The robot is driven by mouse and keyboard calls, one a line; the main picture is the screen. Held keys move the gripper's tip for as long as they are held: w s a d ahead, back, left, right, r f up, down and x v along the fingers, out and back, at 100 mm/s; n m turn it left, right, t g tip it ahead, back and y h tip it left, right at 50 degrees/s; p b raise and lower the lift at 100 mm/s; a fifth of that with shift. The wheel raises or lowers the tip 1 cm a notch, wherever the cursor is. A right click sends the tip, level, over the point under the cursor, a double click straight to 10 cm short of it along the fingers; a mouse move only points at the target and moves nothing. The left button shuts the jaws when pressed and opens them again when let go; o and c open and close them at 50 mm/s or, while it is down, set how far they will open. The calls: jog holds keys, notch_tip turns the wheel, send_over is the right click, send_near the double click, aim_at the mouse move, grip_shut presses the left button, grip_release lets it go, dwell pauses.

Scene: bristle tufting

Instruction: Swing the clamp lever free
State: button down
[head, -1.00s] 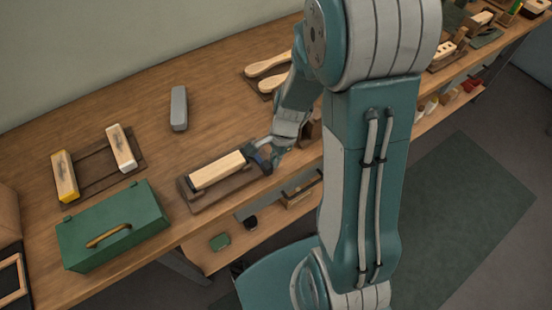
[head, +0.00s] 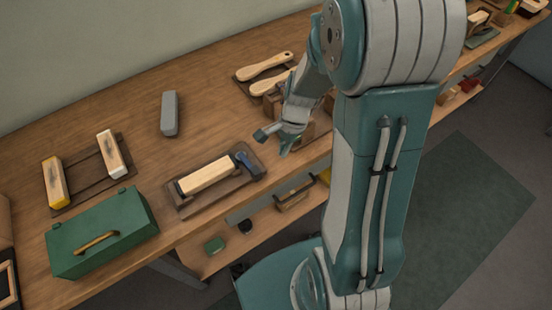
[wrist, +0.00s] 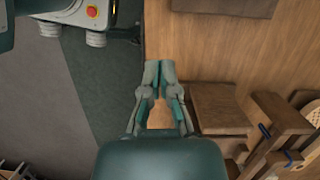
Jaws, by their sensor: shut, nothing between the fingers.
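The clamp lever (head: 247,164) is a dark blue-grey piece at the right end of a brown wooden fixture (head: 186,208). A pale wooden block (head: 206,175) lies in the fixture, beside the lever. My gripper (head: 265,133) is above the bench, up and right of the lever in the head view, and looks apart from it. In the wrist view its fingertips (wrist: 159,70) are together with nothing between them. The lever does not show in the wrist view. Its exact swing angle is hard to read.
A green toolbox (head: 130,208), a grey bar (head: 170,113) and a rack with two blocks (head: 90,178) are on the left. Brush handles (head: 265,66) lie behind my gripper. Brown wooden blocks (wrist: 220,108) stand close right of my fingers in the wrist view.

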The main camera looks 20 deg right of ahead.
jog(key=shift+s+v, duration=0.25)
jog(key=shift+v, duration=3.25)
jog(key=s+a+r+n+t+h, duration=0.1)
jog(key=s+a+r+n+t, duration=0.2)
jog(key=s+r+n, duration=0.3)
jog(key=s+a+r+n+t+h, duration=0.1)
jog(key=s+a+r+n+t, duration=0.2)
jog(key=s+r+n, duration=0.3)
notch_tip(320, 180, up, 4)
jog(key=n, duration=0.2)
jog(key=shift+n+h, duration=0.3)
jog(key=shift+a, duration=0.2)
